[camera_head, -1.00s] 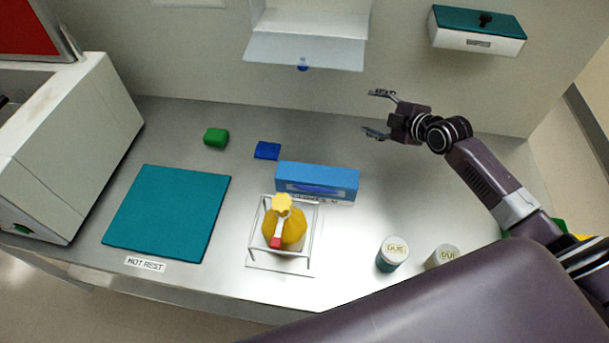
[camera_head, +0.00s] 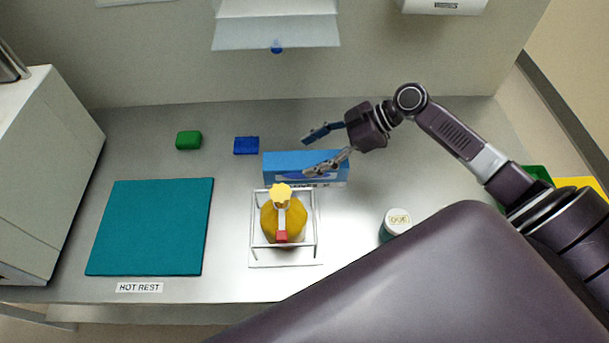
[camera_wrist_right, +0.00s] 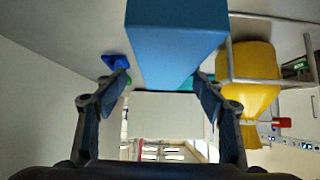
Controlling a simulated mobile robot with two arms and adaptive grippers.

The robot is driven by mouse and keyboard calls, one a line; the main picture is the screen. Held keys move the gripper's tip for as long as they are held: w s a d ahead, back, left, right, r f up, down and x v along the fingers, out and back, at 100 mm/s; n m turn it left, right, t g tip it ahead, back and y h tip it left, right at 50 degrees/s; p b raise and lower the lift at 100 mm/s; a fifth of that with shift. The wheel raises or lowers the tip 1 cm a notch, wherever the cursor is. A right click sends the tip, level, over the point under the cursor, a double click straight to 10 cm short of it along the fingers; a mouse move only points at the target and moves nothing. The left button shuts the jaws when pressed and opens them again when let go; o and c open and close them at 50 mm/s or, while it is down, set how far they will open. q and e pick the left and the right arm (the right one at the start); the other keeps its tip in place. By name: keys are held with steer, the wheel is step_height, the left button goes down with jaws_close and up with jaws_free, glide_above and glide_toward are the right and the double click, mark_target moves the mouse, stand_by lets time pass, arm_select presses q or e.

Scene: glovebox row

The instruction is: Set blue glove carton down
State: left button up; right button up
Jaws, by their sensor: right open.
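The blue glove carton (camera_head: 285,163) lies on the steel bench, just behind the wire stand. My right gripper (camera_head: 312,152) is open at the carton's right end in the head view, and its fingers cover part of the carton there. In the right wrist view the carton (camera_wrist_right: 175,45) shows large between the two open fingers (camera_wrist_right: 165,92). Whether either finger touches it I cannot tell. My left gripper is not in view.
The wire stand (camera_head: 252,225) with a yellow flask (camera_head: 283,222) stands close in front of the carton. A dark blue block (camera_head: 246,145) and a green block (camera_head: 188,140) lie behind left. A teal mat (camera_head: 150,225) lies left. A DUE-labelled jar (camera_head: 397,222) stands right.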

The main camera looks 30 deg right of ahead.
mark_target(288, 169)
steer(key=shift+a+f, duration=0.1)
steer(key=shift+f, duration=0.2)
steer(key=shift+w+a+f, duration=0.1)
steer(key=shift+a, duration=0.1)
steer(key=p+x, duration=0.1)
steer(key=x, duration=0.3)
steer(key=p+x, duration=0.1)
steer(key=x, duration=0.2)
steer(key=shift+s+f+p, duration=0.25)
steer(key=shift+s+p, duration=0.05)
steer(key=shift+s, duration=0.05)
steer(key=shift+f, duration=0.15)
steer(key=c, duration=1.5)
steer(key=shift+w, duration=0.1)
jaws_close()
